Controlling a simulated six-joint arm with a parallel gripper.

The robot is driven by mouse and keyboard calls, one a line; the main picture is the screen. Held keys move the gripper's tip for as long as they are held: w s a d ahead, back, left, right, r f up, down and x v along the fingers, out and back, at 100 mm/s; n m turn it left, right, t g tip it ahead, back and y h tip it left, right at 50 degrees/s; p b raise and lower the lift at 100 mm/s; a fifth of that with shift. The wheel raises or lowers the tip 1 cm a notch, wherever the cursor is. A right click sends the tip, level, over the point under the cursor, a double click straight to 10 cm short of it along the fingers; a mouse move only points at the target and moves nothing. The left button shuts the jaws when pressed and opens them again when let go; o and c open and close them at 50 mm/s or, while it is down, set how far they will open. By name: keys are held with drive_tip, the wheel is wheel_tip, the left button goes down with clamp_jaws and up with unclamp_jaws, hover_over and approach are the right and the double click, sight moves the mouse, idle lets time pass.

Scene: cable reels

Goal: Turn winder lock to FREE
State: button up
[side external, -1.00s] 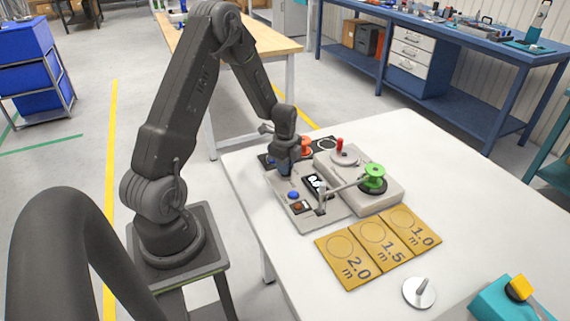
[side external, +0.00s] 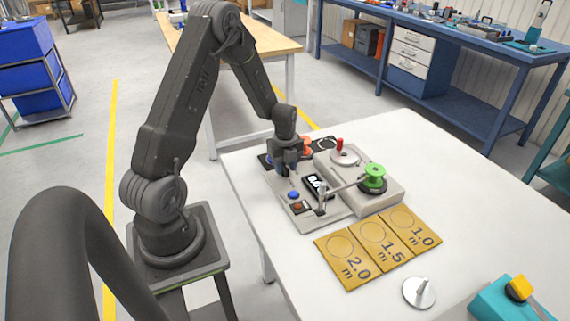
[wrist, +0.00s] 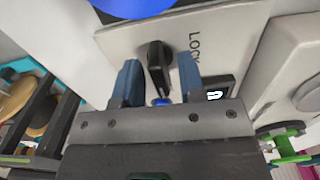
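The winder lock is a black knob (wrist: 158,65) on the light grey winder panel (wrist: 118,44) in the wrist view. The word LOCK is printed to its right; no FREE mark can be read. The knob points roughly along the gripper's fingers. My gripper (wrist: 159,72) is open, with one blue fingertip on each side of the knob and a small gap showing on both sides. In the side external view my gripper (side external: 285,168) is down at the left part of the winder and hides the knob.
The winder carries a green reel (side external: 375,174), a grey disc with a red handle (side external: 340,145), a small display (side external: 316,184) and a blue button (side external: 293,195). Yellow length cards (side external: 380,242) lie in front.

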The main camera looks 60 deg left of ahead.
sight(285, 164)
wheel_tip(285, 164, up, 7)
drive_tip(key=shift+r, duration=0.1)
idle(0.5)
